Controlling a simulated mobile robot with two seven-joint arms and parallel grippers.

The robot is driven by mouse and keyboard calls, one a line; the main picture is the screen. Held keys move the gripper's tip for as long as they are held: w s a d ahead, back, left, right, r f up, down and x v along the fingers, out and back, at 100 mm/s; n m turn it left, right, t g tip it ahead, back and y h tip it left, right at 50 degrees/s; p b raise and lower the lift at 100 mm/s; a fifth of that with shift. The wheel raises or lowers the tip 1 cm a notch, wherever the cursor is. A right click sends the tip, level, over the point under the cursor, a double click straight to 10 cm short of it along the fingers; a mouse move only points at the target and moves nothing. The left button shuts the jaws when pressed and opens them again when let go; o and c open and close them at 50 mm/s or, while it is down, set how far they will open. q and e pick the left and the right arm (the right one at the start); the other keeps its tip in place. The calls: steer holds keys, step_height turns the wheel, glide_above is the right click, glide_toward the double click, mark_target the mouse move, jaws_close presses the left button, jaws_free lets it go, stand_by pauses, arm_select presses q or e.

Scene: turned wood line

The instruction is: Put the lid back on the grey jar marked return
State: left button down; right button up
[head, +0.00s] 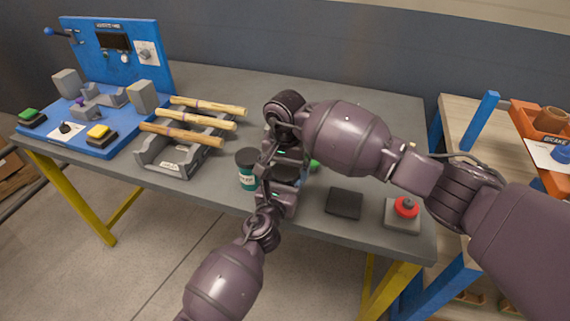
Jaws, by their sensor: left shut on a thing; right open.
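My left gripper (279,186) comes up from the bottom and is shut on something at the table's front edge. The arms hide most of what it holds, so I cannot tell whether it is the grey jar or its lid. My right gripper (287,155) points down just above and behind the left one and is open. A teal jar (248,179) with a dark top and a pale label stands just left of both grippers. No grey jar marked return and no loose lid can be made out.
A grey rack (170,157) with several wooden handles (181,134) and a blue fixture (115,58) stand at the left. A black pad (344,204) and a red button (406,206) lie at the front right. A green thing (315,163) is partly hidden. The table's back is clear.

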steer(key=c, duration=0.8)
steer(key=o, duration=0.9)
steer(key=shift+r, duration=2.25)
steer(key=shift+r, duration=0.1)
steer(key=shift+c, duration=0.5)
step_height(320, 180, up, 3)
steer(key=shift+r, duration=0.2)
